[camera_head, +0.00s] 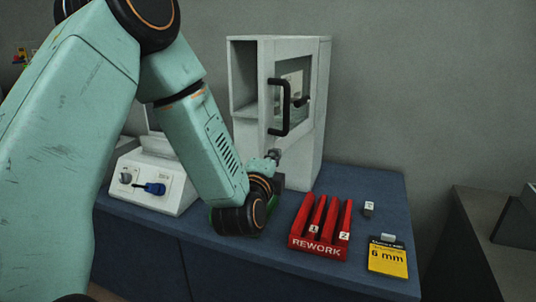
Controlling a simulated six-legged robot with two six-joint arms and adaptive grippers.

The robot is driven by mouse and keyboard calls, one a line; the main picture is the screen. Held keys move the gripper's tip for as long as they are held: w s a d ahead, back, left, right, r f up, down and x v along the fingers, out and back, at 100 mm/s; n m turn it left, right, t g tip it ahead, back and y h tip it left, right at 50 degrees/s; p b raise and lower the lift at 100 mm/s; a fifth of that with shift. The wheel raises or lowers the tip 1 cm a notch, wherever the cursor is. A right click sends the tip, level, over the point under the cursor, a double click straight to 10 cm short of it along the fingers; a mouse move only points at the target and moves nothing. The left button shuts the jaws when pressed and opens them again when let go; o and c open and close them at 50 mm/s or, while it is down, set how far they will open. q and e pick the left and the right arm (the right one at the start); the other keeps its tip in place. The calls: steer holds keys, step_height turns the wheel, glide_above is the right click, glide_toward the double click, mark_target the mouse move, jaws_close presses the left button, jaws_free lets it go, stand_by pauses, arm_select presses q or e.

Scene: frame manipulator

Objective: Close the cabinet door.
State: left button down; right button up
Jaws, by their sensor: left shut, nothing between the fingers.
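The white cabinet (318,145) stands at the back of the blue table. Its door (266,75) has a small window and a black handle (282,108). The door looks partly open, since a dark strip of the interior (243,75) shows to its left. My left arm comes in from the left and covers the lower left of the cabinet. My left gripper (274,157) is shut and empty, low at the cabinet's front and below the handle. It is small and partly hidden by my wrist, and I cannot tell whether it touches the door. My right gripper is out of view.
A red REWORK rack (318,246) with several red slots stands right of my wrist. A yellow 6 mm box (388,257) and a small grey block (369,208) lie further right. A white device (150,185) with a blue knob stands left, partly behind my arm.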

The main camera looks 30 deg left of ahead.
arm_select(q)
steer(key=shift+a, duration=0.65)
steer(key=shift+s+a, duration=0.1)
steer(key=shift+a, duration=0.1)
steer(key=shift+a+p, duration=0.1)
steer(key=shift+p, duration=0.25)
